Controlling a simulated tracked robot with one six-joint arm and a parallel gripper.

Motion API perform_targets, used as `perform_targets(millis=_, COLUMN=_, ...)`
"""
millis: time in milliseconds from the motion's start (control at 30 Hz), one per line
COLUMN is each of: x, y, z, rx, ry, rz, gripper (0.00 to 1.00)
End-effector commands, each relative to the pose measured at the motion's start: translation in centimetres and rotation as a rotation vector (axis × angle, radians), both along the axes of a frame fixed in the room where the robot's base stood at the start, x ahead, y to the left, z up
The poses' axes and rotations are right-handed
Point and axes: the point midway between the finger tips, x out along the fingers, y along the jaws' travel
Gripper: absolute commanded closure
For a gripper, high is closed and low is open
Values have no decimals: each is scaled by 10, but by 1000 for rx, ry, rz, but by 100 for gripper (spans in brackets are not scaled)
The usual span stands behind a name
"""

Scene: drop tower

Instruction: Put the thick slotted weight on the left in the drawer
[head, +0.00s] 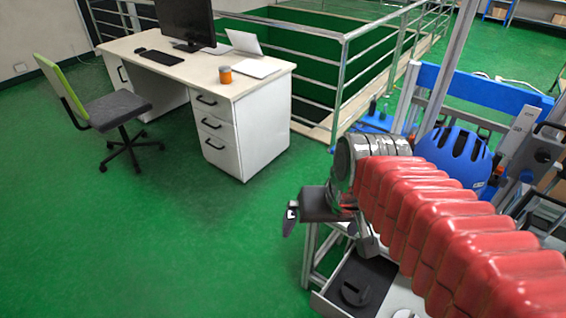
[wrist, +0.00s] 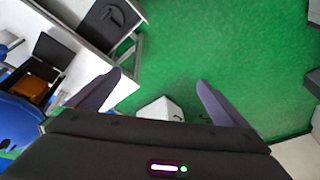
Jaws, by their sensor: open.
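An open drawer (head: 320,300) with a dark floor sticks out at the bottom of the head view, below my gripper. A dark round slotted weight (head: 355,292) lies flat inside it. In the wrist view, the drawer (wrist: 137,22) is at the upper left, and the dark weight (wrist: 114,14) shows in it. My gripper (head: 330,236) is open and raised above the drawer's far side. In the wrist view, its fingers (wrist: 160,80) are wide apart with nothing held between them. My red-sleeved arm hides part of the bench.
A blue helmet (head: 453,155) sits behind my arm. A white desk (head: 200,65) with drawers, a monitor and an orange mug (head: 225,75) stands at the back left, with a chair (head: 105,105) beside it. A railing (head: 340,85) runs behind. Green floor at left is clear.

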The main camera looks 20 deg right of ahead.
Motion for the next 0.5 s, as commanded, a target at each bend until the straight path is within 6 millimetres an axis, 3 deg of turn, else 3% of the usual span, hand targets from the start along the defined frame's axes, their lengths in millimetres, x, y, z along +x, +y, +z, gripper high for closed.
perform_targets(millis=200, x=-16, y=19, z=21, rx=-81, ry=-114, rz=128, gripper=1)
perform_targets(millis=500, x=-23, y=25, z=28, rx=-115, ry=-162, rz=178, gripper=1)
